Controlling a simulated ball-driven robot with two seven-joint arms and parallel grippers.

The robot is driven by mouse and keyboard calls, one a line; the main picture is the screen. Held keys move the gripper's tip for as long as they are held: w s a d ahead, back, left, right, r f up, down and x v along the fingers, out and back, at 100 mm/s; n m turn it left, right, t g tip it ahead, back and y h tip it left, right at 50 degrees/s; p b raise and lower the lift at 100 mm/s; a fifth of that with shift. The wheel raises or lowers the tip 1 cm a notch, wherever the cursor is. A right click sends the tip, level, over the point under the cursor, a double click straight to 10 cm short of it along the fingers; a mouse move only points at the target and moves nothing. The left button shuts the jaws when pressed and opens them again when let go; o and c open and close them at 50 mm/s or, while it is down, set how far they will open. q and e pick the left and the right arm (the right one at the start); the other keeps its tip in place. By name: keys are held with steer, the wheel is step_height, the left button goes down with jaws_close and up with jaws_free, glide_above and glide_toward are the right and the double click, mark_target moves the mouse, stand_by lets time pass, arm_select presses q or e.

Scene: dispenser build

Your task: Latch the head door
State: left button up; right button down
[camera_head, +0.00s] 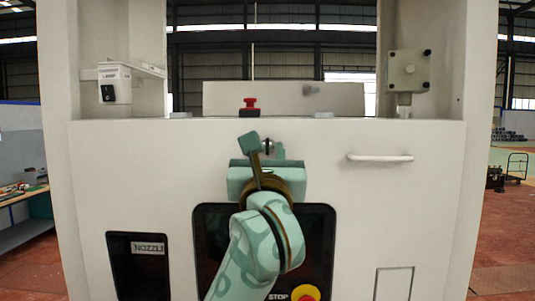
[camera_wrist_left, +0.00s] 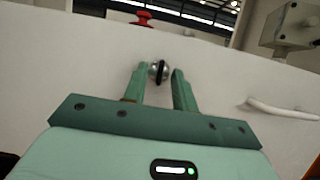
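The white head door (camera_head: 330,200) is the broad front panel of the dispenser, with a pale bar handle (camera_head: 380,158) at its upper right. The handle also shows in the wrist view (camera_wrist_left: 282,112). A small round metal latch knob with a dark bar (camera_wrist_left: 158,71) sits on the panel near its top edge; in the head view the knob (camera_head: 268,147) is partly hidden by my gripper. My left gripper (camera_head: 263,147) faces the panel. In the wrist view its fingers (camera_wrist_left: 160,72) are open, one each side of the knob, with gaps showing. My right gripper is not in view.
A red button (camera_head: 250,107) stands above the panel edge. A grey box (camera_head: 409,70) is at upper right, a switch box (camera_head: 114,83) at upper left. Below are a dark screen (camera_head: 318,235), a yellow-ringed stop button (camera_head: 306,292) and a recess labelled NOZZLE (camera_head: 140,275).

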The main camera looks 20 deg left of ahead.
arm_select(q)
steer(key=b+v, duration=0.4)
steer(key=v, duration=1.2)
steer(key=shift+s+f, duration=0.1)
steer(key=shift+s, duration=0.05)
